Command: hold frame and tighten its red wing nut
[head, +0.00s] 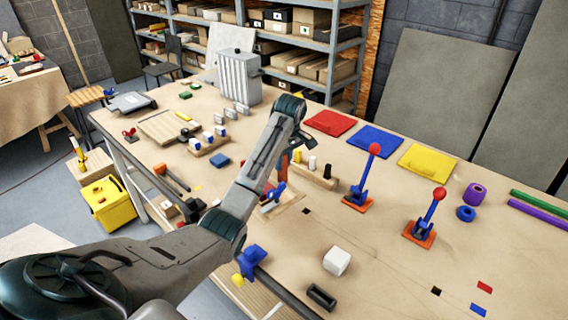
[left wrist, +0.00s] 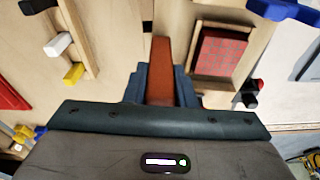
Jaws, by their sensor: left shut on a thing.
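My left gripper (left wrist: 160,88) is shut on a red-brown bar (left wrist: 160,65), which sits between its stepped blue-grey fingers. In the head view the left gripper (head: 284,170) points down over the workbench, partly hidden by its own arm. A small wooden frame (left wrist: 194,62) around a red tiled panel (left wrist: 222,52) lies just right of the held bar in the left wrist view. A small black and red part (left wrist: 251,95) is beside the frame's lower right corner. I cannot tell whether the held bar is the wing nut or joins the frame. My right gripper is not in view.
Two blue levers with red knobs (head: 367,180) (head: 432,215) stand to the right on the bench (head: 385,270). Red, blue and yellow sheets (head: 375,140) lie behind.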

